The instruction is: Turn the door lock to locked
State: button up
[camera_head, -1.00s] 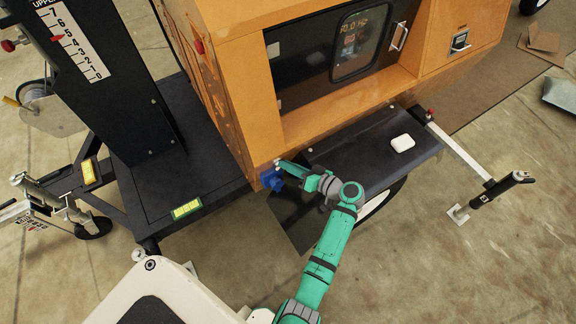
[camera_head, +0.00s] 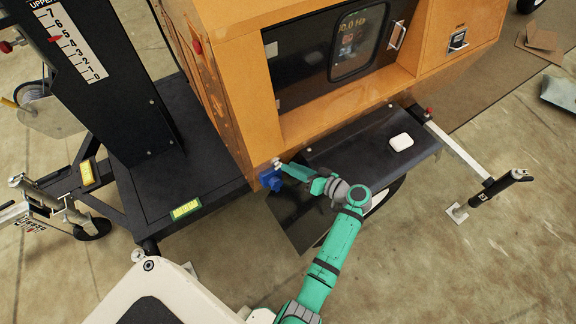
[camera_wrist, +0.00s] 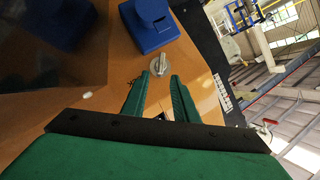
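A small silver turn knob (camera_wrist: 159,66) sits on the orange cabinet wall in the wrist view, beside a blue box (camera_wrist: 148,25). It looks like the lock, but no locked or unlocked mark is readable. My gripper (camera_wrist: 160,77) is open, with its two green fingertips spread just short of the knob and the knob lined up with the gap. I cannot tell if they touch. In the head view my gripper (camera_head: 286,167) is at the cabinet's lower front corner, by the blue box (camera_head: 270,181); the knob is too small to make out clearly.
A dark fender (camera_head: 355,150) carrying a white object (camera_head: 401,141) lies below. The black mast (camera_head: 105,90) stands left.

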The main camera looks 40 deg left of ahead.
jog(key=v, duration=0.8)
